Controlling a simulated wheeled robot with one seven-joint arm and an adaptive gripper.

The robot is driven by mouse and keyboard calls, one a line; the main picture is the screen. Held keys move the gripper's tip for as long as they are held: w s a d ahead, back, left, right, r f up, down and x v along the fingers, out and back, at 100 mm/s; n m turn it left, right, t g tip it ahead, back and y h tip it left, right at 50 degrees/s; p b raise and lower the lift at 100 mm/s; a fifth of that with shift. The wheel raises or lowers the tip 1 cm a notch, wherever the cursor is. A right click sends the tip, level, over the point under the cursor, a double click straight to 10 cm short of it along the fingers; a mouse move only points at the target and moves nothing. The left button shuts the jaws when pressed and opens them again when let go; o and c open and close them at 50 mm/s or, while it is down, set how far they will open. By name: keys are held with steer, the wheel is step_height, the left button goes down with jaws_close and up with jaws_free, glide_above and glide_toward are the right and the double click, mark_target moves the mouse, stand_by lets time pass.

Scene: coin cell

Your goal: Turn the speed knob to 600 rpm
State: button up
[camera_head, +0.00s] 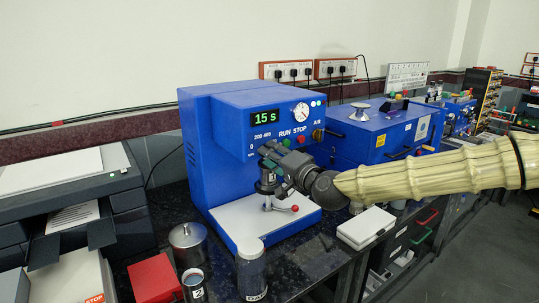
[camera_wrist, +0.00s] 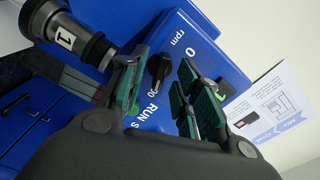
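The blue machine (camera_head: 215,130) stands on the dark bench, with a green display reading 15 s. Its black speed knob (camera_wrist: 158,70) shows in the wrist view on the blue front panel, near the labels 0 and rpm. In the head view my gripper (camera_head: 263,152) is at the panel below the display and hides the knob. The knob's exact setting is not clear.
RUN and STOP buttons and a pressure gauge (camera_head: 301,109) are close to my gripper. A press column with a red-tipped lever (camera_head: 294,208) stands below it.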

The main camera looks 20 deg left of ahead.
steer(key=v, duration=1)
steer(key=shift+d, duration=0.15)
steer(key=s+d+f+g+h, duration=0.1)
steer(key=s+f, duration=0.2)
steer(key=f, duration=0.7)
steer(key=s+d+f+g+h, duration=0.1)
steer(key=s+d+f+h, duration=0.1)
steer(key=f, duration=0.9)
steer(key=s+d+f+g+h, duration=0.1)
steer(key=s+f, duration=0.4)
steer(key=f, duration=0.6)
steer(key=shift+d+f+g+h, duration=0.1)
steer(key=shift+d+g+h, duration=0.3)
steer(key=shift+g, duration=0.2)
steer(key=s+d+f+n+g+h, duration=0.1)
steer(key=s+d+f+g+h, duration=0.15)
steer(key=s+d+f, duration=0.75)
steer(key=s+d+f+n+g+h, duration=0.1)
steer(key=s+d+f+g+h, duration=0.15)
steer(key=s+d+f, duration=0.55)
steer(key=s+d+f+g+h, duration=0.1)
steer(key=s+d+f+h, duration=0.1)
steer(key=s+d+f, duration=0.2)
steer(key=s+d+f+n+h, duration=0.1)
steer(key=s+d+f+h, duration=0.1)
steer(key=s+d, duration=0.7)
steer(key=shift+s+d+f+g+p, duration=0.2)
steer(key=shift+d+f+g+p, duration=0.15)
steer(key=shift+f, duration=0.5)
